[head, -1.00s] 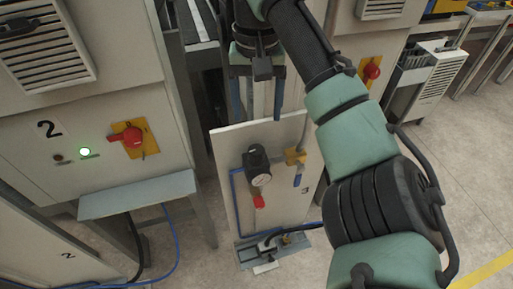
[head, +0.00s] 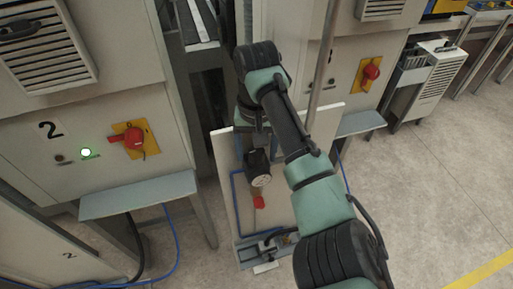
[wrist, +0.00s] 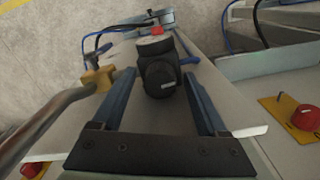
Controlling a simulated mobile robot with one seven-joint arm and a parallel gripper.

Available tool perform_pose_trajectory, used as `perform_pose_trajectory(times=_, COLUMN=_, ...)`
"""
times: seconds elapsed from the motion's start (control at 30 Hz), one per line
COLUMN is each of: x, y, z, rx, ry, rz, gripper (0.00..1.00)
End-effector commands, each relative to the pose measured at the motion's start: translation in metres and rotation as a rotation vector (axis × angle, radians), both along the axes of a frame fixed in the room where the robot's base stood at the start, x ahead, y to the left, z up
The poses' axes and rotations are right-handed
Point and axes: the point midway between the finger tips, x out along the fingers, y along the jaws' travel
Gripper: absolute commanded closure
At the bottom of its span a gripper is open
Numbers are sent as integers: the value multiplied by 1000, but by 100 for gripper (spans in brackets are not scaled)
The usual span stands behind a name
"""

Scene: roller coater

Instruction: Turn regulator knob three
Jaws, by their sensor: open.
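Regulator three has a black body with its knob (wrist: 159,80) on top, a round gauge and a red part (head: 259,202) below. It is mounted on a pale upright panel (head: 223,160). My gripper (wrist: 159,74) is open. In the wrist view its two blue fingers lie on either side of the black knob, with a visible gap on both sides. In the head view my gripper is just above the regulator, and my arm hides the panel's right part with its number. I cannot tell the exact depth of the fingers along the knob.
A yellow pipe fitting (wrist: 98,79) and a thick metal pipe (wrist: 45,125) are left of the fingers in the wrist view. Cabinet two with its red switch (head: 132,138) and a grey shelf (head: 138,195) is at left. Open floor (head: 440,190) is at right.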

Motion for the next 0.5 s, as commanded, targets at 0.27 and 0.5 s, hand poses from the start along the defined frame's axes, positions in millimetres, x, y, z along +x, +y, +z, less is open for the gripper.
perform_pose_trajectory(times=0.27, x=0, y=0, z=0, rx=0, ry=0, rz=0, gripper=49)
perform_pose_trajectory(times=0.5, x=0, y=0, z=0, rx=0, ry=0, rz=0, gripper=92)
